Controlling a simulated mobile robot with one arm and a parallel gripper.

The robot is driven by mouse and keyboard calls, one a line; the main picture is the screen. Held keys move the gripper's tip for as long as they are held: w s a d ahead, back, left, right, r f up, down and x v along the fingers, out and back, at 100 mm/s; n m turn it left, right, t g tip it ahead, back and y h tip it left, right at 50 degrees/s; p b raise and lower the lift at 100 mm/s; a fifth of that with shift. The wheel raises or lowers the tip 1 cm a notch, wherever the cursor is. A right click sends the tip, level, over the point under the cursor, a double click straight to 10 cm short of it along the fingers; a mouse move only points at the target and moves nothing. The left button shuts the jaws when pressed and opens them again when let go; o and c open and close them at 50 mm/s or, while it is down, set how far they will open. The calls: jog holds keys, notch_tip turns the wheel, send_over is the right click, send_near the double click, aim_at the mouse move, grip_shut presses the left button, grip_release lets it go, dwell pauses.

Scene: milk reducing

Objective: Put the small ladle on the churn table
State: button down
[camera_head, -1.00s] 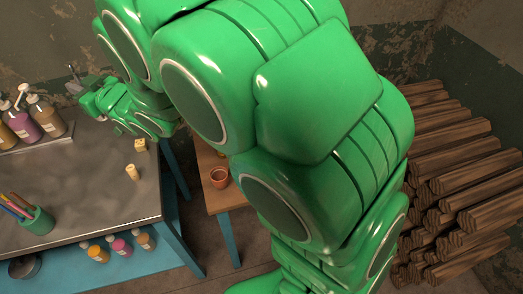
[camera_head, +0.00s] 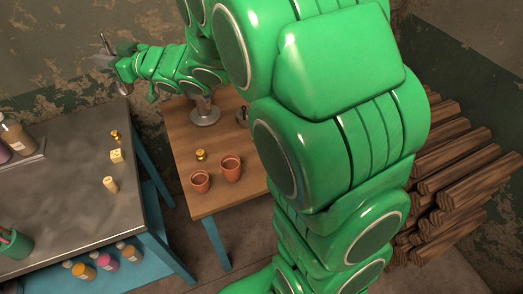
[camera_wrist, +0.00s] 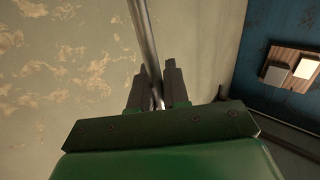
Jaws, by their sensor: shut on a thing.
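My gripper (camera_head: 106,62) is at the upper left in the head view, beyond the back of the grey metal-topped table. In the wrist view my gripper (camera_wrist: 158,88) is shut on a thin metal rod, which I take to be the handle of the small ladle (camera_wrist: 143,30). The wooden table (camera_head: 222,201) with blue legs, probably the churn table, stands at centre, partly hidden by my arm.
The wooden table holds two clay pots (camera_head: 231,169), a brass piece (camera_head: 200,154) and a metal stand (camera_head: 205,117). Logs (camera_head: 450,170) are stacked at right.

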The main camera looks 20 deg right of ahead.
jog(key=d, duration=1.1)
jog(key=s+d+f+n+g+y, duration=0.1)
jog(key=s+d+f, duration=0.1)
jog(key=s+d, duration=0.9)
jog(key=s+d+f+n+g+y, duration=0.1)
jog(key=s+d+f, duration=0.1)
jog(key=s+d, duration=0.95)
notch_tip(320, 180, down, 22)
jog(key=w+d, duration=0.2)
jog(key=shift+w+f, duration=0.15)
jog(key=shift+f, duration=0.1)
dwell(0.4)
jog(key=shift+d+f, duration=0.1)
jog(key=c, duration=1.1)
grip_release()
jog(key=v, duration=1.2)
jog(key=shift+r, duration=0.35)
